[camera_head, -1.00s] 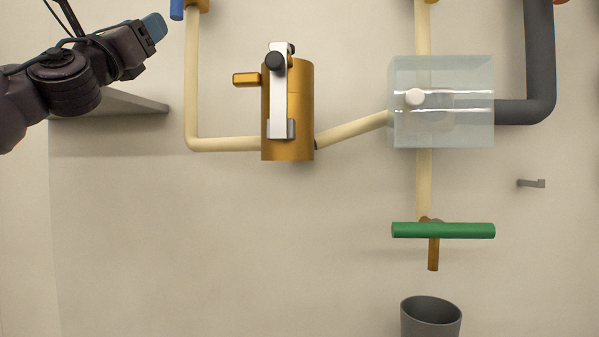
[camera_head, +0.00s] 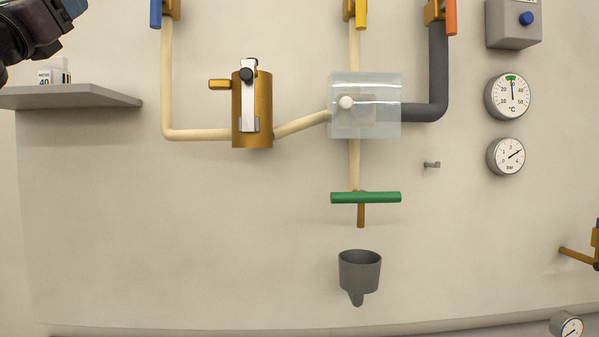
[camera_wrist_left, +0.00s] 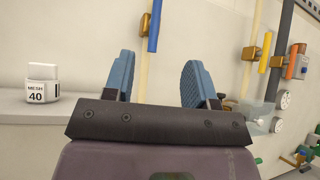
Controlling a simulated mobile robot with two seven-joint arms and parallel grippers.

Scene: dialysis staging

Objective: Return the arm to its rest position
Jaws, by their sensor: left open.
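My left arm comes in at the top left corner of the head view. Only a bit of the gripper (camera_head: 74,8) shows there, with a blue finger pad cut off by the top edge. In the left wrist view, the two blue fingers of the left gripper (camera_wrist_left: 157,82) stand wide apart with nothing between them. A blue-handled valve (camera_wrist_left: 154,26) shows on the wall beyond the fingers. My right gripper is not in either view.
A grey shelf (camera_head: 100,97) below the arm holds a white jar (camera_head: 56,72) labelled 40. On the wall are a brass cylinder (camera_head: 262,112), a clear box (camera_head: 390,90), a green handle (camera_head: 365,197), a grey funnel (camera_head: 360,272) and gauges (camera_head: 508,96). The lower left wall is bare.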

